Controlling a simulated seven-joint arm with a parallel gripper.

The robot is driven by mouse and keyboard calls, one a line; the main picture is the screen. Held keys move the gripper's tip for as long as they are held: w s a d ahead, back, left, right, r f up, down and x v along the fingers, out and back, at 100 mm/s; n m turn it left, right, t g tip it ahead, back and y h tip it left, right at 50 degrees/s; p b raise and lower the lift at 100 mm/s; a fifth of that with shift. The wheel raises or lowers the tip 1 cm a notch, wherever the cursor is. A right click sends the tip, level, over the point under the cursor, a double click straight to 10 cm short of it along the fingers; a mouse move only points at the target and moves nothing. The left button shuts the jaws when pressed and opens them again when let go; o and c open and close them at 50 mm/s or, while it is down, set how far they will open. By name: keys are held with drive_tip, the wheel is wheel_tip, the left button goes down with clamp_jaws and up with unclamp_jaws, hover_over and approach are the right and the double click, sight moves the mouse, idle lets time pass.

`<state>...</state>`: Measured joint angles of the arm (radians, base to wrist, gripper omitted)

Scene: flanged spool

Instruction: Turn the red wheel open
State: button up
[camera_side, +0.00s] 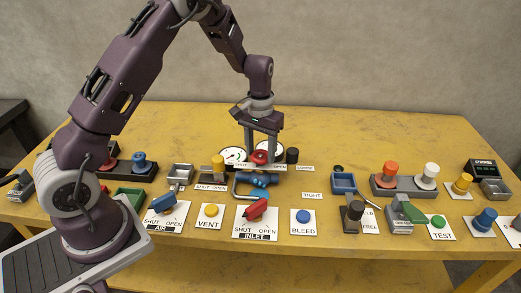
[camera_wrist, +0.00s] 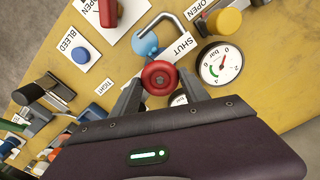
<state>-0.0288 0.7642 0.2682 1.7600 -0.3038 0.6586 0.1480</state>
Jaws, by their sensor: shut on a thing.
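My gripper (camera_side: 261,152) points down from above and is shut on the red wheel. It also shows in the wrist view (camera_wrist: 160,85), one finger on each side of the rim. A sign with SHUT and OPEN (camera_wrist: 177,46) lies beside the wheel. The lower part of the fitting is mostly hidden behind the wheel in the wrist view.
A pressure gauge (camera_wrist: 220,64) stands close to one finger. A yellow knob (camera_side: 218,162) and a black knob (camera_side: 292,155) flank the wheel. A red lever (camera_side: 256,210) on the INLET plate and a blue lever (camera_side: 165,202) stand nearer the front. Bare table lies behind.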

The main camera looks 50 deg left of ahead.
sight(261, 154)
drive_tip(key=n, duration=0.5)
drive_tip(key=shift+n, duration=0.3)
drive_tip(key=n, duration=0.4)
drive_tip(key=shift+n, duration=0.3)
drive_tip(key=n, duration=0.5)
drive_tip(key=shift+w, duration=0.1)
drive_tip(key=n, duration=0.5)
drive_tip(key=o, duration=1.4)
wheel_tip(261, 154, up, 7)
drive_tip(key=shift+r, duration=0.1)
